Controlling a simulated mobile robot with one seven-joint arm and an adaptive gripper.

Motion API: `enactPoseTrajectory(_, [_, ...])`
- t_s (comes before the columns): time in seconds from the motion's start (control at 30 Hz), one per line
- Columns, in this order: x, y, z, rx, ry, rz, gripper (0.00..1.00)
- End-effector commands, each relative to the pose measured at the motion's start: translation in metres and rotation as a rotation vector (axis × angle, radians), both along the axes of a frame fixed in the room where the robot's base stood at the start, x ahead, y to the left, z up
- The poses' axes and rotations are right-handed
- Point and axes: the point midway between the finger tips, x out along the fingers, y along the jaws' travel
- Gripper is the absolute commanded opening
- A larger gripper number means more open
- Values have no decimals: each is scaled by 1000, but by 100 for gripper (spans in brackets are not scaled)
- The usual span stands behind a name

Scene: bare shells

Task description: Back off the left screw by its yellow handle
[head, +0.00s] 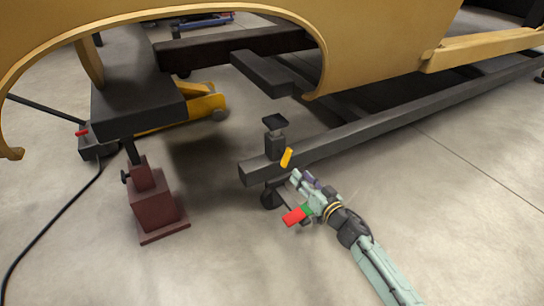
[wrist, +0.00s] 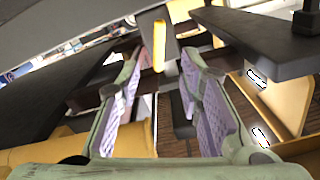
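The yellow handle (head: 287,157) is a short bar at the front of the dark post (head: 275,143) near the left end of the long dark beam. In the wrist view the handle (wrist: 158,46) stands upright, beyond and roughly between my fingertips. The screw itself cannot be made out clearly. My gripper (head: 301,178) is just below and right of the handle in the head view. In the wrist view my gripper (wrist: 162,75) has its two purple-padded fingers spread, with nothing between the pads. It appears to be apart from the handle.
The long dark beam (head: 400,112) runs back to the right. A yellow body shell (head: 380,40) hangs over it. A dark red stand (head: 155,205) and a yellow jack (head: 205,103) stand to the left. The floor in front is clear.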

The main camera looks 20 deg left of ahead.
Motion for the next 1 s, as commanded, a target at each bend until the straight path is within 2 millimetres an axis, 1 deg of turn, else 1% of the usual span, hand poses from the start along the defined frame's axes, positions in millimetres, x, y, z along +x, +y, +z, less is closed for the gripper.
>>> enactPoseTrajectory(0.07, [2,0,-1,18,24,-3,33])
enactPoseTrajectory(0.17, [8,8,-1,23,27,-2,33])
enactPoseTrajectory(0.4, [34,44,-3,20,25,0,33])
enactPoseTrajectory(0.63, [57,72,-3,19,23,-1,33])
enactPoseTrajectory(0.8, [65,81,-1,18,22,-4,33])
enactPoseTrajectory(1.0, [67,83,0,18,22,-4,33])
